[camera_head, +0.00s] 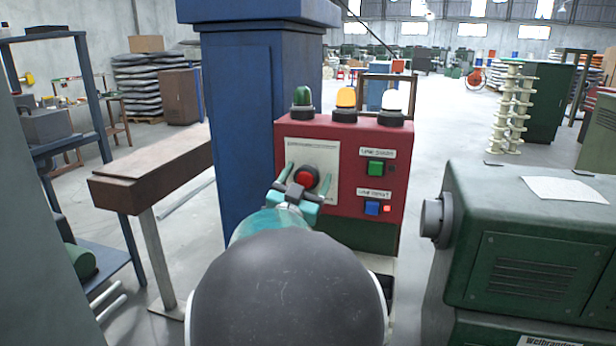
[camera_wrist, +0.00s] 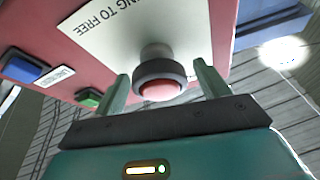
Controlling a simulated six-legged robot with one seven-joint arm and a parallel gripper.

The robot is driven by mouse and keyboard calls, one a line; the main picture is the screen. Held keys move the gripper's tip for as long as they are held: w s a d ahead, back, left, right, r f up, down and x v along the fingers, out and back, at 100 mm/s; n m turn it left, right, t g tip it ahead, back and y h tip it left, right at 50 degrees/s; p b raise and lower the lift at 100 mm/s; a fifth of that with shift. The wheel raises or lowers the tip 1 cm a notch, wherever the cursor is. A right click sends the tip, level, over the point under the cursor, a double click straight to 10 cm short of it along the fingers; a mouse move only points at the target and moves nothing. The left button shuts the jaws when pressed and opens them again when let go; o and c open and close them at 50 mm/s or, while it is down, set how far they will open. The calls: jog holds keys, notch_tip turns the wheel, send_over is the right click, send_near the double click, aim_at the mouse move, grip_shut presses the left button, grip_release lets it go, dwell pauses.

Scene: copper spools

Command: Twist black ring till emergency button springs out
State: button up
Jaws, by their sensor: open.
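The emergency button is a red cap (camera_head: 305,179) inside a black ring (camera_head: 311,171), on a pale plate on the front of a red control box (camera_head: 351,150). In the wrist view the red cap (camera_wrist: 160,90) and black ring (camera_wrist: 160,72) stand out from the plate on a grey neck. My gripper (camera_head: 302,178) is open, its two teal fingers spread in front of the button. In the wrist view the fingers of my gripper (camera_wrist: 158,80) are on the left and right of the ring, with gaps visible; whether either touches cannot be told.
The box also carries a green button (camera_head: 375,168), a blue button (camera_head: 371,208) and lamps on top. A blue column (camera_head: 240,120) stands at the left. A green machine (camera_head: 540,245) stands at the right. A narrow bench (camera_head: 150,175) is at the left.

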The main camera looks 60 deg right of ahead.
jog(key=shift+d+f, duration=0.1)
jog(key=shift+d, duration=0.1)
jog(key=shift+a+r, duration=0.2)
jog(key=shift+a, duration=0.15)
jog(key=shift+d+f, duration=0.1)
jog(key=shift+d, duration=0.1)
jog(key=shift+a, duration=0.1)
jog(key=c, duration=1)
jog(key=shift+o, duration=0.2)
